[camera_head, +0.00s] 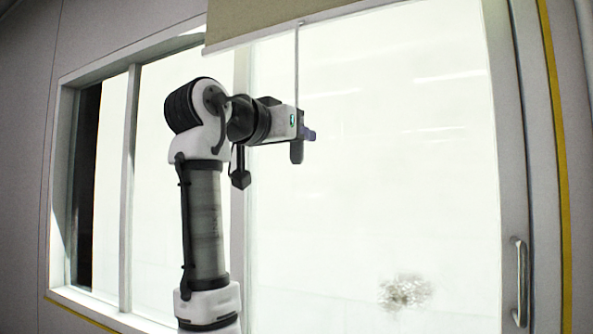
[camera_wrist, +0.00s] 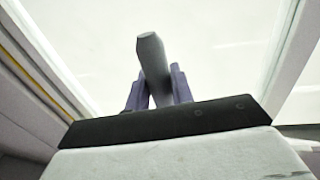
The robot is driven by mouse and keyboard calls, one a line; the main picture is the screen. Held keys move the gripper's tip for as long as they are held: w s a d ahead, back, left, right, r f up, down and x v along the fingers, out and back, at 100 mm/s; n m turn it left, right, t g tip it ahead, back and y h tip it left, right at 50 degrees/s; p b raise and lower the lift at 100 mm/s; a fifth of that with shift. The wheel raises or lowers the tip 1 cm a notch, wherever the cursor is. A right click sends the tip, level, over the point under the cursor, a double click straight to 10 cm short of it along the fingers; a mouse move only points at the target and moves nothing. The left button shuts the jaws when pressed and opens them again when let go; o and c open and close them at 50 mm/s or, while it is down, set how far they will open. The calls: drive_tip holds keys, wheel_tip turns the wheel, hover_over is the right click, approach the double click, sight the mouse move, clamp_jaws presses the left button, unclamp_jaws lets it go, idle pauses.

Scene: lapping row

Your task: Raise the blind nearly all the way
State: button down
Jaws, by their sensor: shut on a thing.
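The blind (camera_head: 270,20) is a beige panel at the top of the window, with its lower edge in the upper part of the head view. A thin pale cord (camera_head: 297,65) hangs from that edge down to my gripper (camera_head: 304,140). In the wrist view a grey pull handle (camera_wrist: 153,62) stands between the two purple fingers of my gripper (camera_wrist: 158,90), which are shut on it. The handle leans slightly to the left there. The blind is not seen in the wrist view, and its top is cut off in the head view.
A bright window (camera_head: 390,190) fills the space behind my arm, with a pale frame (camera_head: 512,150) at the right. A metal bar handle (camera_head: 520,280) is on the right frame. A blurred patch (camera_head: 405,292) shows low on the glass. The space right of my gripper looks clear.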

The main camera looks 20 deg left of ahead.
drive_tip(key=shift+r, duration=1.45)
drive_tip(key=c, duration=1.3)
unclamp_jaws()
drive_tip(key=shift+o, duration=0.2)
drive_tip(key=s+a+b, duration=0.2)
drive_tip(key=s+b, duration=0.2)
drive_tip(key=s, duration=0.9)
drive_tip(key=shift+s+a, duration=0.25)
drive_tip(key=shift+a, duration=0.05)
